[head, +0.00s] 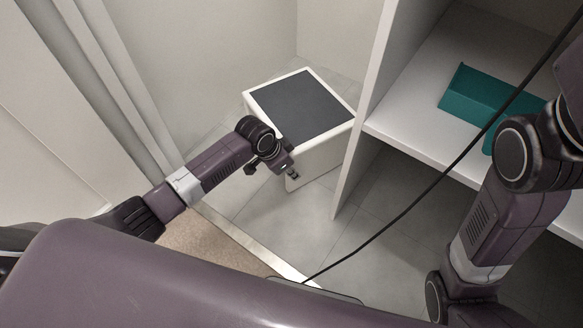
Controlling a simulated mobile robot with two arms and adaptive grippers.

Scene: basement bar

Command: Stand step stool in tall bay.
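The step stool (303,107) is white with a dark grey top pad. It stands upright on the tiled floor at the back, in the narrow space between the left wall and a tall white shelf panel. My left gripper (271,173) is at the stool's front left side, low beside its front face. Its fingers are small and partly hidden, so I cannot tell whether they touch the stool or how far apart they are. My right arm comes in at the right; its gripper is outside the picture.
The white upright panel (366,105) stands just right of the stool. A black cable crosses in front of the shelf. Bare floor tiles (290,225) lie in front of the stool, with a pale threshold strip nearer me.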

